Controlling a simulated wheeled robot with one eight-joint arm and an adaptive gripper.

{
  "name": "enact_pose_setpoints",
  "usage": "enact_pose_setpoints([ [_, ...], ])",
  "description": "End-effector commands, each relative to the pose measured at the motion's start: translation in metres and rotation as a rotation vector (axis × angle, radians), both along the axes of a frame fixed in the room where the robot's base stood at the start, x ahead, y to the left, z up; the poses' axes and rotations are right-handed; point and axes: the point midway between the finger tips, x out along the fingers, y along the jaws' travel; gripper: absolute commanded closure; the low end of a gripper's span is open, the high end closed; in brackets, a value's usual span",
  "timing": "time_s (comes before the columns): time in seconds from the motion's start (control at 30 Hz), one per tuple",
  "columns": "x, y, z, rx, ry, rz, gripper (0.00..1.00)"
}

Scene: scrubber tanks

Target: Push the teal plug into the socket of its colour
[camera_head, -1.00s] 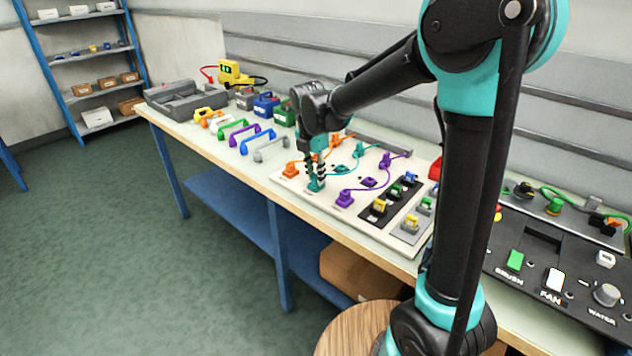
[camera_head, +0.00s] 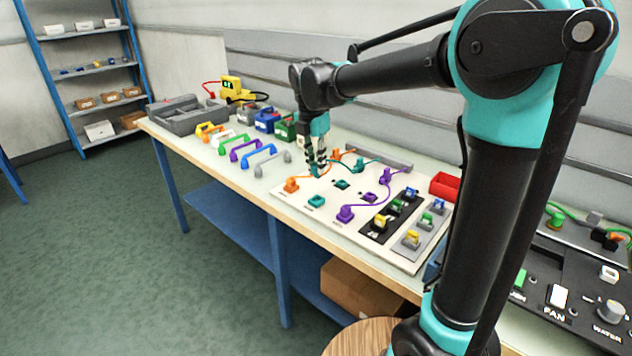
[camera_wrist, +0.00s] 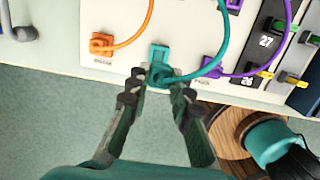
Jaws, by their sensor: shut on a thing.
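My gripper (camera_head: 316,166) is shut on the teal plug (camera_head: 315,174), which hangs between its fingertips above the white board (camera_head: 330,222). The fingers partly cover the plug. In the wrist view the plug (camera_wrist: 166,76) shows at the fingertips with its teal cord (camera_wrist: 222,38) running up and right. A teal holder (camera_head: 316,201) lies bare at the board's front edge; it also shows in the wrist view (camera_wrist: 159,54) just beyond the plug. A teal socket (camera_head: 341,184) is in the middle of the board, empty and right of my gripper.
An orange plug (camera_head: 291,185) stands to the left and a purple plug (camera_head: 345,214) to the right, both corded. A purple socket (camera_head: 369,198) is beside the teal one. A black strip with small connectors (camera_head: 378,224) lies further right. Coloured handles (camera_head: 262,162) lie left.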

Motion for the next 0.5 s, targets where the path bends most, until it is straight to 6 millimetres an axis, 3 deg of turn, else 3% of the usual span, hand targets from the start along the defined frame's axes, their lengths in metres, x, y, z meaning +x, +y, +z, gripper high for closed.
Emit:
enact_pose_setpoints([
  [0.2, 0.000, 0.000, 0.057, -0.001, 0.001, 0.000, 1.00],
  [0.5, 0.000, 0.000, 0.099, -0.001, 0.001, 0.000, 1.00],
])
